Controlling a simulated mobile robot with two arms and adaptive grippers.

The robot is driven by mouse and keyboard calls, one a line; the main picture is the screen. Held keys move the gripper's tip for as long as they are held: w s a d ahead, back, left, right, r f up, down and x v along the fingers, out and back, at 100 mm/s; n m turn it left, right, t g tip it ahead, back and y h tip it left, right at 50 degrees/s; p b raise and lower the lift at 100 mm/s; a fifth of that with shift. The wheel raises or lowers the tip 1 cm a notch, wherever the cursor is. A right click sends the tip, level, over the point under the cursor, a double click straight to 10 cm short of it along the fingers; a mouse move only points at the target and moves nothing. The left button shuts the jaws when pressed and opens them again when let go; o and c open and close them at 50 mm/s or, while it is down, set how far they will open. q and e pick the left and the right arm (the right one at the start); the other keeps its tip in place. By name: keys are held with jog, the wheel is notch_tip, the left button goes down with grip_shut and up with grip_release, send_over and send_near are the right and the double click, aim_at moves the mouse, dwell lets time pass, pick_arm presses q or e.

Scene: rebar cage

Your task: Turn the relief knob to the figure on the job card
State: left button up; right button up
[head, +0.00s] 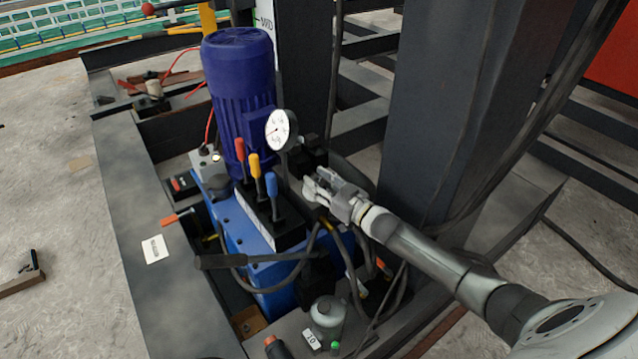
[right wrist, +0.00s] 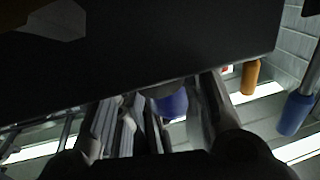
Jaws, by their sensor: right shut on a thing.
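My right gripper (head: 318,187) reaches in from the right in the head view. Its fingers are closed at the dark valve block beside the pressure gauge (head: 281,130). My left gripper is not in view.
Red (head: 240,150), yellow (head: 254,165) and blue (head: 272,185) levers stand just left of my right gripper. A blue motor (head: 238,90) rises behind them. A dark steel column (head: 440,110) stands close on the right. Hoses hang below the gripper.

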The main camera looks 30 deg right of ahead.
jog(key=shift+a+r, duration=0.1)
jog(key=o, duration=1)
jog(key=shift+o, duration=0.2)
jog(key=shift+s, duration=0.1)
jog(key=v, duration=1.1)
jog(key=shift+s, duration=0.35)
